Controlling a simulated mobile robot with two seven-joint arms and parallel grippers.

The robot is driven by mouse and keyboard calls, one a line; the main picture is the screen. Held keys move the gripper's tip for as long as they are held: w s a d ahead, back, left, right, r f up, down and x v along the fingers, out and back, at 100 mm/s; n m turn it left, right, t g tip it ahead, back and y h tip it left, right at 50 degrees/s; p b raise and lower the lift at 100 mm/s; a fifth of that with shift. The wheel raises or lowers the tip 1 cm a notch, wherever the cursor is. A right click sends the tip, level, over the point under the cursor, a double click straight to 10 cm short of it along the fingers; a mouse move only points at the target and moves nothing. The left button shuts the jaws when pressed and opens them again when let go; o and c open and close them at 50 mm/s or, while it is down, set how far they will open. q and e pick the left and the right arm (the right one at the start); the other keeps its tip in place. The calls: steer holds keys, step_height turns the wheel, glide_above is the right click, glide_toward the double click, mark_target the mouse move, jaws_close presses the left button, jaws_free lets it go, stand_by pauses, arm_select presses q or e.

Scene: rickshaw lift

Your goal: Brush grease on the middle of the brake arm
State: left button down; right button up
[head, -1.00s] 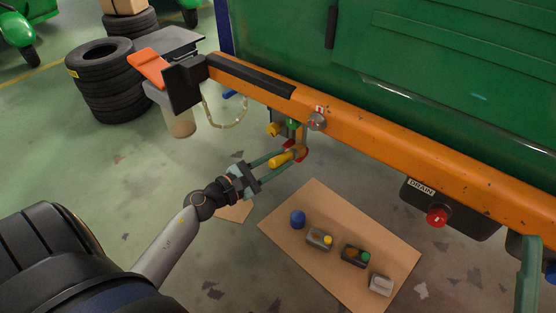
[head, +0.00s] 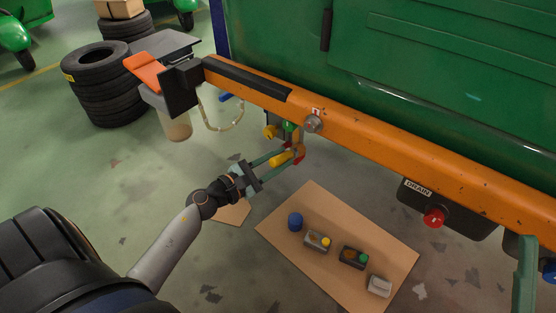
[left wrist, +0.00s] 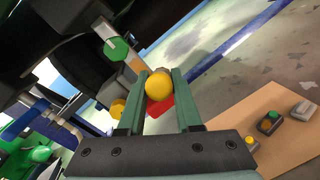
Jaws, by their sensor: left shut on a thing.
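My left gripper (head: 283,156) is below the orange beam (head: 375,141), its teal fingers shut around a yellow-handled tool (head: 281,159). The rounded yellow end (left wrist: 159,85) shows between the fingers in the left wrist view. The tool's far end lies against or just in front of a red part (head: 299,157) under the beam; I cannot tell if they touch. A green knob (head: 289,126) and a yellow knob (head: 270,131) sit just above; the green knob also shows in the left wrist view (left wrist: 117,50). I cannot make out which part is the brake arm.
A brown mat (head: 325,276) on the floor holds a blue cup (head: 295,221) and several small boxes. A DRAIN box with a red knob (head: 433,217) hangs at right. Stacked tyres (head: 103,85) stand at back left. A hose loop (head: 225,124) hangs from the beam.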

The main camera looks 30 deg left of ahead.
arm_select(q)
steer(key=shift+a+b, duration=1.15)
steer(key=shift+a, duration=0.85)
steer(key=shift+d+p, duration=0.65)
steer(key=shift+d, duration=1.4)
steer(key=s+b, duration=0.1)
steer(key=s, duration=0.5)
steer(key=shift+a+b, duration=0.25)
steer(key=shift+b, duration=0.1)
